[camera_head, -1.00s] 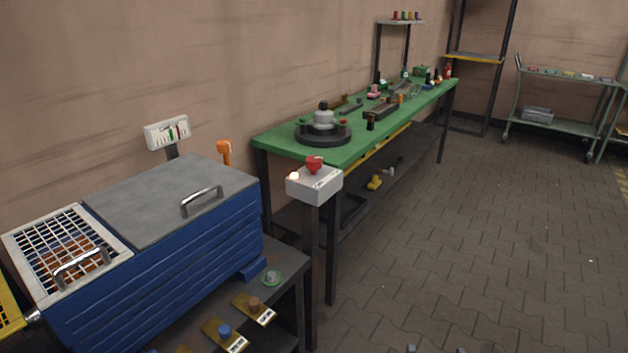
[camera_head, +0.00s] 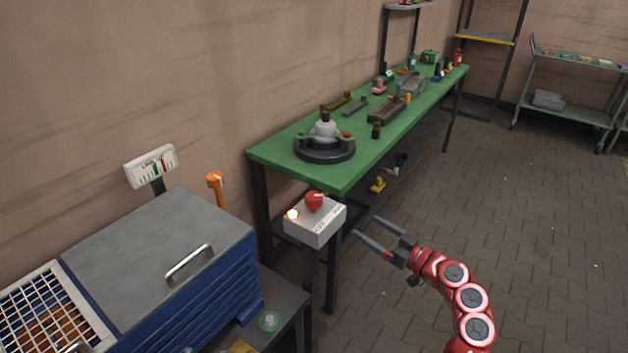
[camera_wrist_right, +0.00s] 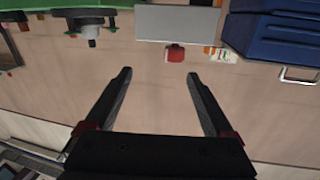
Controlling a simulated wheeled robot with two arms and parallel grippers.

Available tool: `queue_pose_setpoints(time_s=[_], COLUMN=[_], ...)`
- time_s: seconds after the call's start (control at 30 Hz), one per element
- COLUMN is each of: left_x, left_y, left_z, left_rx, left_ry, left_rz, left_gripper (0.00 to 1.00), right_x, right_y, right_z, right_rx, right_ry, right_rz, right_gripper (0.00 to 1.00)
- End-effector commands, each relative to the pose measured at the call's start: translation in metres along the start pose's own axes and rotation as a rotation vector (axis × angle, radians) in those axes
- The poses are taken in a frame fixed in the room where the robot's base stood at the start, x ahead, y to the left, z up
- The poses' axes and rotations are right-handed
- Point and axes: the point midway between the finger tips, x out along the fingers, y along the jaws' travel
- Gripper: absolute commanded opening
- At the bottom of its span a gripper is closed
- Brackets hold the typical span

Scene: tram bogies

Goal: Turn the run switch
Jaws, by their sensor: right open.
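The run switch is a red knob (camera_head: 314,201) on top of a grey control box (camera_head: 313,228), which stands on a dark post. A small lamp (camera_head: 292,214) glows on the box beside the knob. My right gripper (camera_head: 368,233) is open and empty, to the right of the box and apart from it. In the right wrist view, the open fingers (camera_wrist_right: 161,82) show with the red knob (camera_wrist_right: 175,53) beyond them, hanging upside down under the grey box (camera_wrist_right: 178,22). My left gripper is not in view.
A blue cabinet (camera_head: 222,286) with a grey lid and a metal handle stands left of the box. A green workbench (camera_head: 262,150) with a round fixture (camera_head: 325,146) and several parts stands behind it. The paved floor (camera_head: 520,235) at right is clear.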

Motion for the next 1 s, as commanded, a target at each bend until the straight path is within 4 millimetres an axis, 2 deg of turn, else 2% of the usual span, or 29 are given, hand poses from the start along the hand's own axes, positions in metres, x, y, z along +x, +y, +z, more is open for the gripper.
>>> queue_pose_setpoints(time_s=[0.03,0.07,0.17,0.27,0.37,0.6,0.8,1.0], left_x=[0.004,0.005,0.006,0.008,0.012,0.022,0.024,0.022], left_y=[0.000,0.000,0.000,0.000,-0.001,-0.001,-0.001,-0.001], left_z=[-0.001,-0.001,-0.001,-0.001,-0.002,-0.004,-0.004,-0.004], left_rx=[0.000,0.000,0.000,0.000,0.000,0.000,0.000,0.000], left_ry=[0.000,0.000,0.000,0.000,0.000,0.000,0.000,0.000], left_rz=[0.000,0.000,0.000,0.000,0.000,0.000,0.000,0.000], left_gripper=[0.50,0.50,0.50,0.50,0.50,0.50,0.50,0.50], right_x=[-0.002,-0.002,0.000,0.010,0.028,0.085,0.121,0.150], right_y=[-0.008,-0.013,-0.021,-0.024,-0.026,-0.032,-0.034,-0.037], right_z=[-0.012,-0.015,-0.019,-0.019,-0.021,-0.021,-0.020,-0.019], right_rx=[-0.025,-0.037,-0.056,-0.056,-0.055,-0.052,-0.055,-0.055], right_ry=[0.005,0.006,0.008,0.008,0.009,0.008,0.008,0.009], right_rz=[-0.043,-0.066,-0.105,-0.113,-0.110,-0.111,-0.106,-0.106], right_gripper=[0.88,0.88,0.88,0.88,0.88,0.88,0.88,0.88])
